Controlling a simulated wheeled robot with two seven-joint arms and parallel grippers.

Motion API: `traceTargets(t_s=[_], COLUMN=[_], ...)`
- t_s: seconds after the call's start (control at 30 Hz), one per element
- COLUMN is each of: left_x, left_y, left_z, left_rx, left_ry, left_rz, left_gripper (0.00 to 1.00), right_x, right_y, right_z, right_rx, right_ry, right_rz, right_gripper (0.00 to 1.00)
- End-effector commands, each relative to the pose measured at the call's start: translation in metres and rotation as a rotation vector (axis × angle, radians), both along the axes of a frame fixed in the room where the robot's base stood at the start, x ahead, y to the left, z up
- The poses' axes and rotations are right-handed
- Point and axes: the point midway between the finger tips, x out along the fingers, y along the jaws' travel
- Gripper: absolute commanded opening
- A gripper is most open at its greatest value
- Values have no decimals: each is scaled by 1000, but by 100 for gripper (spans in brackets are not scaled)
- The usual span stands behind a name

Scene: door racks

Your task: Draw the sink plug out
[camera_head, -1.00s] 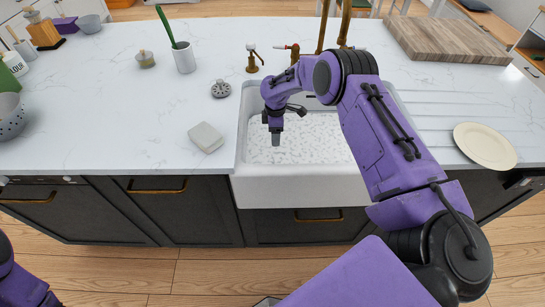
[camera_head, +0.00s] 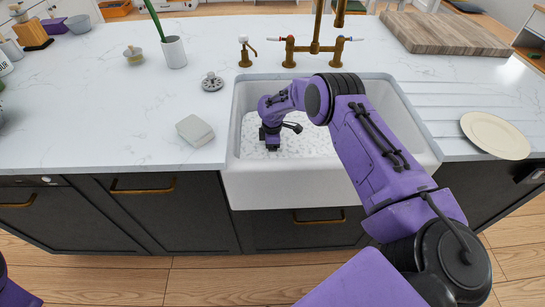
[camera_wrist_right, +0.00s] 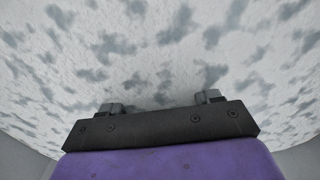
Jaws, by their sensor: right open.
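The white sink (camera_head: 300,185) is set into the counter's front edge. A mottled white and grey surface (camera_head: 315,143), like suds on water, fills the basin. It also fills most of the right wrist view (camera_wrist_right: 160,45). No plug is visible in the basin; anything below this surface is hidden. My right gripper (camera_head: 271,147) points down inside the basin, left of its middle, with its tips at or in the mottled surface. In the right wrist view its two fingers (camera_wrist_right: 162,101) are apart, with nothing visible between them. My left gripper is out of view.
A brass tap (camera_head: 315,45) stands behind the sink. A round grey strainer-like piece (camera_head: 212,82) and a pale sponge-like block (camera_head: 195,130) lie left of the sink. A cream plate (camera_head: 496,135) lies to the right. A wooden board (camera_head: 445,33) lies at the back right.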

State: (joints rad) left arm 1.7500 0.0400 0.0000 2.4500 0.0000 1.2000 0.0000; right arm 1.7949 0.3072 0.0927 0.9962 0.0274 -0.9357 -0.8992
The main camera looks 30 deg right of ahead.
Motion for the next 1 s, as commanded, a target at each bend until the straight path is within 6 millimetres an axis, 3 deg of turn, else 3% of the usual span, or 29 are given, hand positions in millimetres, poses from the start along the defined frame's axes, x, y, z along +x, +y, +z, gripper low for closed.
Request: traceTargets(t_s=[0.03, 0.2, 0.43, 1.0], left_x=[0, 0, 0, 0], left_y=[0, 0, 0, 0], left_z=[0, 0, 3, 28], left_rx=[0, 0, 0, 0], left_ry=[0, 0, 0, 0], left_rz=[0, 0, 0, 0], left_gripper=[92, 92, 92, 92], right_x=[0, 0, 0, 0], right_y=[0, 0, 0, 0], right_z=[0, 0, 4, 39], right_rx=[0, 0, 0, 0], right_ry=[0, 0, 0, 0], right_rz=[0, 0, 0, 0], right_gripper=[55, 0, 0, 0])
